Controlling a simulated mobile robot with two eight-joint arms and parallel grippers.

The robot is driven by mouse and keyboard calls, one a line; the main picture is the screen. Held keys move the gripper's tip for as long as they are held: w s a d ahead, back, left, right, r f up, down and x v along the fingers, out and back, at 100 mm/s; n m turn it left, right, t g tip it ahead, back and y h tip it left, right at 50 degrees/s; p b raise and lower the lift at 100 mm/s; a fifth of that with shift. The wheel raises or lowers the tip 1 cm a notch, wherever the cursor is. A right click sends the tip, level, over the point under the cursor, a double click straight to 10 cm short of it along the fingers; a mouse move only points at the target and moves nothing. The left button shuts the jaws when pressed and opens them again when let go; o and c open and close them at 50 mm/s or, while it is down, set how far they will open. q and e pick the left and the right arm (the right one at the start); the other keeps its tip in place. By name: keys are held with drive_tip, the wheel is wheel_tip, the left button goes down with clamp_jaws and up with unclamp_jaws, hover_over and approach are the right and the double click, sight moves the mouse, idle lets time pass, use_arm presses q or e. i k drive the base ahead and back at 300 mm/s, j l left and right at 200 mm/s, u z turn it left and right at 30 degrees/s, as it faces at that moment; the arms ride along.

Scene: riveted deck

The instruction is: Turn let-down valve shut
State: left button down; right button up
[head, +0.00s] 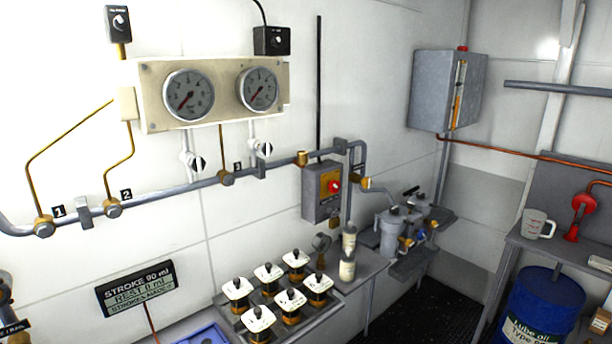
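No label in the head view that I can read names the let-down valve, so I cannot tell which one it is. Two small black-and-white valve knobs, a left one (196,162) and a right one (262,149), hang below the gauge panel (152,108). Its left gauge (189,95) and right gauge (258,88) have red needles. Brass-and-grey fittings marked 1 (43,227), 2 (112,208) and 3 (226,178) sit along the grey wall pipe (165,194). Neither of my grippers is in view.
Several white-topped units (258,319) stand on the bench beside a stroke display (137,288) and blue tray (203,335). A red-knobbed switch box (322,190), filter unit (392,232), grey cabinet (432,90), blue drum (545,300), jug (538,222) and red hand pump (583,205) stand rightward.

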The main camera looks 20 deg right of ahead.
sight(366, 182)
drive_tip(key=i+l+u, duration=0.15)
drive_tip(key=l+u, duration=0.25)
drive_tip(key=i+l+u, duration=0.1)
drive_tip(key=l+u, duration=0.7)
drive_tip(key=l, duration=1.55)
drive_tip(key=k+l+u, duration=0.1)
drive_tip(key=l, duration=1.4)
drive_tip(key=k+u, duration=0.05)
